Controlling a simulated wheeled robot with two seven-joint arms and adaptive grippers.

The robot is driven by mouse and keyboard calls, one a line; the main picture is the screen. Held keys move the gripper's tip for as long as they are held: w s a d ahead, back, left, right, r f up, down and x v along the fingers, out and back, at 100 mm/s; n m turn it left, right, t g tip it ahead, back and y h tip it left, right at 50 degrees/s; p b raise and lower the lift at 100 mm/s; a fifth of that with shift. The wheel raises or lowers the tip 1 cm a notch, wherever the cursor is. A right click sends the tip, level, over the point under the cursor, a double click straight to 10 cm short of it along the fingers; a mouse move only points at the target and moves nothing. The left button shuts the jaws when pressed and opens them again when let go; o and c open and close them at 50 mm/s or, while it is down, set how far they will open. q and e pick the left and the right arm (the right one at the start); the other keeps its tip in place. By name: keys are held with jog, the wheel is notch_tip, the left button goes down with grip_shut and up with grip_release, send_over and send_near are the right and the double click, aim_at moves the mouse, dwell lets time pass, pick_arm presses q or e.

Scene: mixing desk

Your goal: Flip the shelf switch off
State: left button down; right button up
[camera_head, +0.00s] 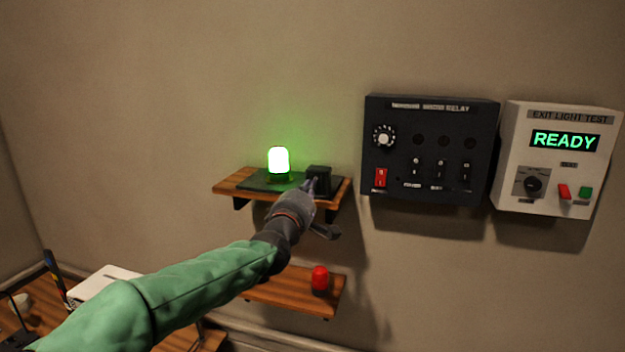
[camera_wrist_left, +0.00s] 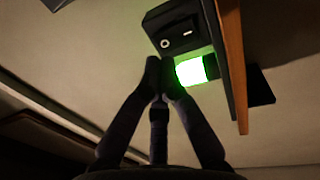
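The shelf switch is a black box (camera_head: 319,176) on the right part of the upper wooden shelf (camera_head: 232,186). In the left wrist view the black switch box (camera_wrist_left: 178,27) shows a rocker with a circle mark and a line mark. A green lamp (camera_head: 279,160) glows beside it on a dark base; it also shows in the left wrist view (camera_wrist_left: 191,72). My left gripper (camera_head: 311,187) is just in front of the switch. Its fingertips (camera_wrist_left: 160,64) are together with nothing between them, close to the circle-marked end; contact cannot be told. My right gripper is out of view.
A lower shelf (camera_head: 265,289) holds a red lamp (camera_head: 320,279). To the right, a black relay panel (camera_head: 430,150) and a white exit light test box (camera_head: 555,155) reading READY hang on the wall. A desk (camera_head: 40,315) stands at lower left.

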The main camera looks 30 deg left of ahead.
aim_at(316, 176)
pick_arm(q)
jog(key=shift+p+x, duration=0.4)
jog(key=shift+x, duration=1.3)
